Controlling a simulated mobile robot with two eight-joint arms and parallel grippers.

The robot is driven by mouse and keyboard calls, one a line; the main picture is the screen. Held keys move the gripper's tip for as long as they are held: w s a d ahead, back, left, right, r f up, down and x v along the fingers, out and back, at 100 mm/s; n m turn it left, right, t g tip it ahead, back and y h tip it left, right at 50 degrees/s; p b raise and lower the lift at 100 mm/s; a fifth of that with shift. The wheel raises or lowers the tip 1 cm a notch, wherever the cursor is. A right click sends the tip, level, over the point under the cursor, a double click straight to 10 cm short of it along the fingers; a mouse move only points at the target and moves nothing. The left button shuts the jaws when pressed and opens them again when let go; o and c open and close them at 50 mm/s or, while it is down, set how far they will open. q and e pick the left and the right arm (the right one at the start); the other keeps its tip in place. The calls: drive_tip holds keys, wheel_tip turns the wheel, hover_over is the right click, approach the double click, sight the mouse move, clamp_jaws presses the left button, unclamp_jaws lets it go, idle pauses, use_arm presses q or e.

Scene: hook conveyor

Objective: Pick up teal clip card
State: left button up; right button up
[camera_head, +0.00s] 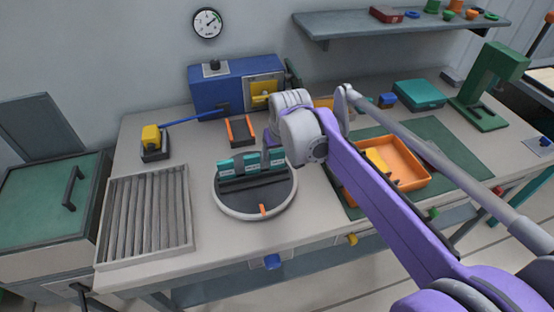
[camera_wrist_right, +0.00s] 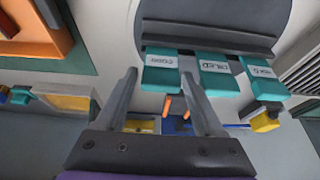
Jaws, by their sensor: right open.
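Three teal clip cards with white labels stand in a row on a dark rack on the round turntable (camera_head: 228,209): a left one (camera_head: 225,168), a middle one (camera_head: 252,162) and a right one (camera_head: 277,158). My right gripper (camera_head: 268,148) is open at the right card, its fingers partly hidden by the wrist. In the right wrist view, the open fingers (camera_wrist_right: 159,75) lie either side of the card labelled at the left of the row (camera_wrist_right: 160,78). I cannot tell whether they touch it. The other two cards (camera_wrist_right: 217,80) (camera_wrist_right: 264,84) are outside the fingers. My left gripper is not in view.
An orange tray (camera_head: 408,183) lies on a green mat to the right. A blue machine (camera_head: 206,97), an orange-sided holder (camera_head: 240,132) and a yellow-topped device (camera_head: 152,140) stand behind and left. A ribbed grey tray (camera_head: 147,215) is at the left front.

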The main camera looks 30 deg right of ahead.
drive_tip(key=shift+x, duration=1.55)
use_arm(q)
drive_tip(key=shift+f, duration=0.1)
use_arm(e)
drive_tip(key=shift+r, duration=0.1)
drive_tip(key=c, duration=1.1)
drive_tip(key=shift+r, duration=0.1)
wheel_tip(320, 180, up, 10)
drive_tip(key=shift+r+p, duration=0.1)
drive_tip(key=shift+p, duration=0.45)
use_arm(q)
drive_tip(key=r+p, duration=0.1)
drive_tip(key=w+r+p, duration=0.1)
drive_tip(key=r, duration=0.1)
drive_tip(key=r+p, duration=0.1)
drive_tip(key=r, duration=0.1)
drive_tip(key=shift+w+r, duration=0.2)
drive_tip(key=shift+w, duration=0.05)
use_arm(e)
wheel_tip(320, 180, up, 5)
hover_over(276, 156)
drive_tip(key=w+d, duration=0.1)
drive_tip(key=w, duration=0.1)
drive_tip(key=shift+s+f, duration=0.15)
drive_tip(key=shift+f, duration=0.05)
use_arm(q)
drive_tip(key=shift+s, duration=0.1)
use_arm(e)
drive_tip(key=shift+s, duration=0.1)
